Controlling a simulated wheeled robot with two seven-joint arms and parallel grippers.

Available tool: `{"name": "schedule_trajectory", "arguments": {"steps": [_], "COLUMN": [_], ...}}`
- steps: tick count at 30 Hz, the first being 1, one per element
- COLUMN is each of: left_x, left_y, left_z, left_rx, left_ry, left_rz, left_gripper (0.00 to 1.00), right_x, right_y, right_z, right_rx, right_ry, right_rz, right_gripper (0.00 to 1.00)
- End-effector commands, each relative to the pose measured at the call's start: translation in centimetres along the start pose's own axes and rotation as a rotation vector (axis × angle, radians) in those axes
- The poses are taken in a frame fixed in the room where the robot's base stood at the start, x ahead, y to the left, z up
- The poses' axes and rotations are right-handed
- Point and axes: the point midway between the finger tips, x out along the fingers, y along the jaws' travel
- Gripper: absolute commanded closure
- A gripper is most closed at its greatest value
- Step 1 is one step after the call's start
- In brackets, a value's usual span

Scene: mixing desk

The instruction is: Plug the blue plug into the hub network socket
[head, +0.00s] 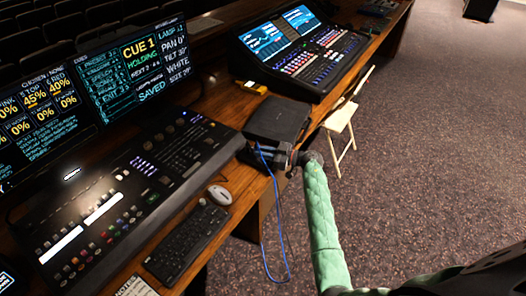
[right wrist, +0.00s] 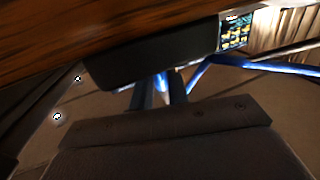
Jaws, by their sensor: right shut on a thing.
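My right gripper (head: 268,156) is at the desk's right edge, beside a dark box. In the right wrist view its fingers (right wrist: 160,92) are shut on a bright blue piece, the blue plug (right wrist: 161,84). A blue cable (head: 279,225) rises past the gripper and hangs in a long loop below the desk edge. It also shows in the right wrist view (right wrist: 270,67). The black box on the desk (head: 278,118) could be the hub. Its network socket cannot be made out, nor whether the plug touches it. My left gripper is not in view.
The lighting console (head: 115,200), keyboard (head: 187,242) and white mouse (head: 220,194) lie left of the gripper. A second mixing console (head: 300,55) stands farther back. A pale folding chair (head: 340,118) stands beside the desk.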

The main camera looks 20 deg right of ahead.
Motion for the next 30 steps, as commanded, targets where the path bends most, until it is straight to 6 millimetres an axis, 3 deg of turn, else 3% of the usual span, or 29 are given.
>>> {"name": "schedule_trajectory", "arguments": {"steps": [30], "left_x": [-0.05], "left_y": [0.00], "left_z": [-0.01], "left_rx": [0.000], "left_ry": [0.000], "left_rz": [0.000], "left_gripper": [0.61], "right_x": [-0.05], "right_y": [0.03], "right_z": [0.90], "right_rx": [0.001], "right_ry": [-0.001], "right_rz": [0.001], "right_gripper": [1.00]}}
